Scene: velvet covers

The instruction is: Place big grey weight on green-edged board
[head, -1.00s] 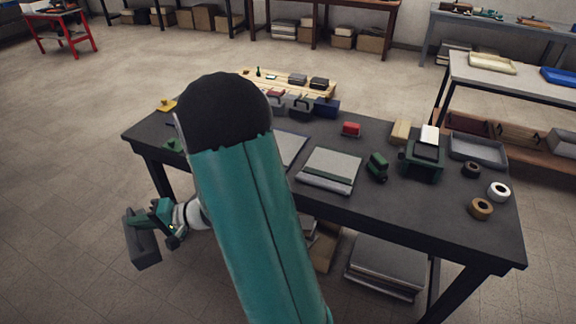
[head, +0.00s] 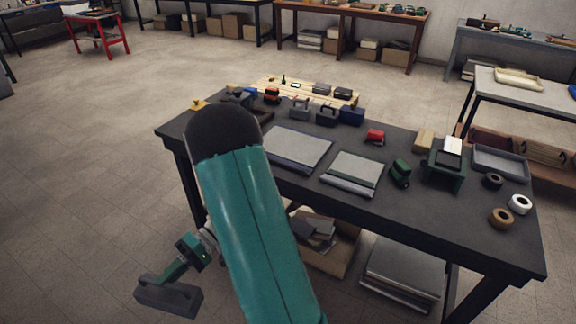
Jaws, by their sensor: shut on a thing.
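The big grey weight (head: 168,298) hangs from my gripper (head: 174,274) at the lower left of the head view. My gripper is shut on its handle, and the weight is in the air over the floor, off the table's left front side. The green-edged board (head: 355,169) lies flat on the dark table, right of the picture's middle. Its top is bare, with a green strip near its front edge. My gripper and the weight are well left of it and lower in the picture.
A blue-edged board (head: 297,147) lies left of the green-edged one on the dark table (head: 440,216). A green block (head: 400,173) stands just right of the green-edged board. Grey weights (head: 327,114) stand behind the boards. Tape rolls (head: 501,219) lie at the right.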

